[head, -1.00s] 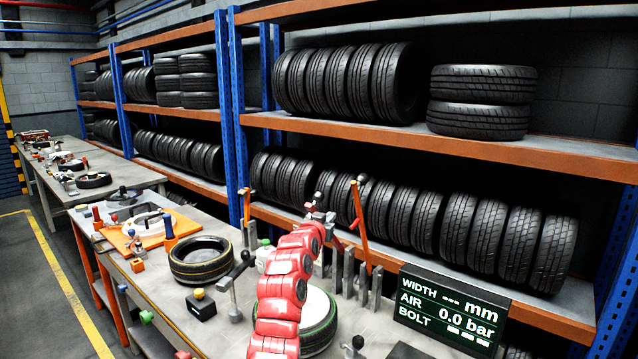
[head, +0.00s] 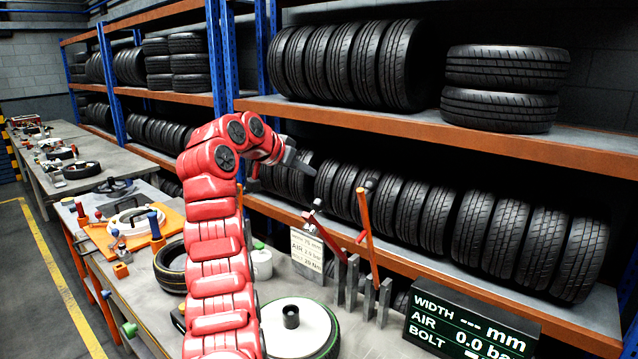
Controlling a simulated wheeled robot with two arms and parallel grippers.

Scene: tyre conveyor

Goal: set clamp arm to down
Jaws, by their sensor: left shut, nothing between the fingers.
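My left gripper (head: 298,160) is dark, shut and empty. It is raised at the end of my red arm, in front of the lower row of shelf tyres. Below it, a red lever (head: 328,238) and an orange lever (head: 367,230) slant upward beside several grey upright posts (head: 352,283). I cannot tell for certain which part is the clamp arm. The gripper appears apart from both levers. A white wheel disc (head: 300,334) with a black hub (head: 291,316) lies on the bench below. My red arm hides part of the bench to its left. My right gripper is not in view.
A black display (head: 455,325) stands at the front right. A label card (head: 307,250) and a white pot (head: 262,264) stand behind the wheel. A tyre (head: 170,268) lies partly behind my arm. An orange fixture (head: 100,235) is farther left. Tyre shelves (head: 480,146) line the back.

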